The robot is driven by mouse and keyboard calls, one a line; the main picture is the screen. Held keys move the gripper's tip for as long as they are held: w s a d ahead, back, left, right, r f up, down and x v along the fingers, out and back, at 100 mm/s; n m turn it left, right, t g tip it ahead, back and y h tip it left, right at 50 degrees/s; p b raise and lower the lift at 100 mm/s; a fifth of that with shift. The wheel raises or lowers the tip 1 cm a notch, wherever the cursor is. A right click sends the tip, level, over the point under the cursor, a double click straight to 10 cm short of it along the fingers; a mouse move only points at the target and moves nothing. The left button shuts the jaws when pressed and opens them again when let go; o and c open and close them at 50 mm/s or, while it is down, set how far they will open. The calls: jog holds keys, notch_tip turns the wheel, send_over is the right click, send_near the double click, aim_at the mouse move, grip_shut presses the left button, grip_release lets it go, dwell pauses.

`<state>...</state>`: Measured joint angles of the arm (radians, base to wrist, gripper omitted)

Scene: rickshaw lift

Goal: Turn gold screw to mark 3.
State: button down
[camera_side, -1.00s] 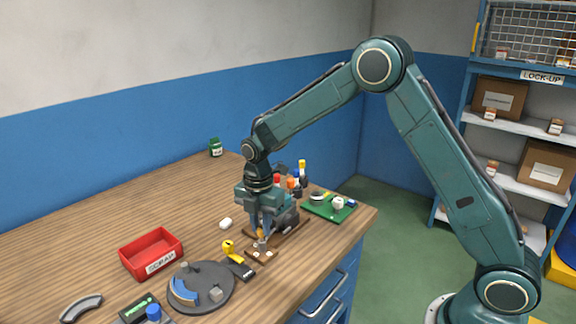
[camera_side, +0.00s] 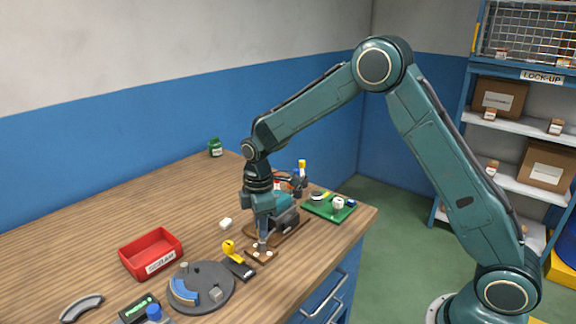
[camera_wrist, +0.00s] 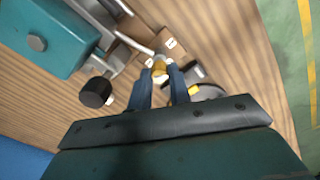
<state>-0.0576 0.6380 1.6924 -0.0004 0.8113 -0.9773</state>
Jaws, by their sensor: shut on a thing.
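The gold screw (camera_wrist: 159,68) shows between the two blue fingertips of my gripper (camera_wrist: 160,74) in the wrist view. My gripper is shut on the screw. In the side view my gripper (camera_side: 263,246) points down at the small wooden block (camera_side: 264,258), and its fingers hide the screw. The block has small pale mark tags; one tag (camera_wrist: 170,43) shows in the wrist view. The tags are too small to read, so I cannot tell which mark the screw faces.
A teal and grey device (camera_side: 285,217) stands close behind my gripper. A yellow-and-black tool (camera_side: 235,259) lies just left of the block. A dark round plate (camera_side: 212,289), a red scrap bin (camera_side: 150,254) and a green board (camera_side: 328,207) lie around.

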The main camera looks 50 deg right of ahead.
jog(key=m, duration=1.3)
jog(key=shift+m, duration=0.4)
jog(key=m, duration=1.3)
jog(key=c, duration=1.3)
grip_release()
jog(key=shift+r, duration=0.15)
